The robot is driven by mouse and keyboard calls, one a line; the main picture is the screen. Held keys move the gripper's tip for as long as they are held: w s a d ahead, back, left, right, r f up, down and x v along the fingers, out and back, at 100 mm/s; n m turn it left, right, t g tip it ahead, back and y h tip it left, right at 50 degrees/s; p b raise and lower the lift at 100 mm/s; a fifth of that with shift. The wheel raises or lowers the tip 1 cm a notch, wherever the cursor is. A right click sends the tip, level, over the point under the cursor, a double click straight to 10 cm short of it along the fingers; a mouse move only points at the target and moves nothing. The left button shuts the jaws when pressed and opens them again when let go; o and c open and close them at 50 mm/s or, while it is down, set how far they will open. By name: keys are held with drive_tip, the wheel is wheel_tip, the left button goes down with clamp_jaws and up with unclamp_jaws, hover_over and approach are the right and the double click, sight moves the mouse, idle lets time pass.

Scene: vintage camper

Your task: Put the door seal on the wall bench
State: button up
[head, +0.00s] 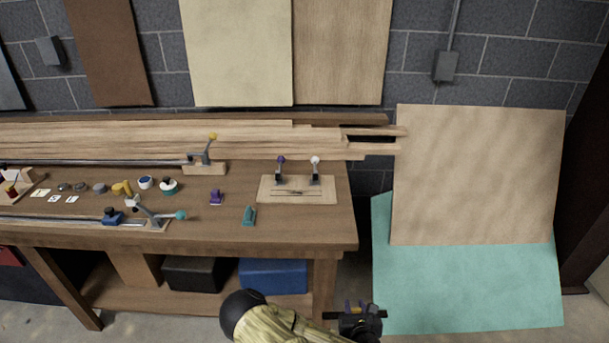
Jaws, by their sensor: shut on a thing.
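The wall bench (308,226) is a long wooden workbench along the grey block wall, filling the left and middle of the head view. My gripper (356,308) is at the bottom edge, in front of the bench's right end and apart from it. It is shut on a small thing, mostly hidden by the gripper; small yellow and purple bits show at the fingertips. I cannot tell whether this is the door seal, and I make out no door seal elsewhere.
Wooden (478,175) and teal (470,285) panels lean at right.

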wheel_tip(320, 180, up, 14)
drive_tip(key=p, duration=1.1)
drive_tip(key=shift+f+p, duration=0.25)
drive_tip(key=shift+p, duration=0.15)
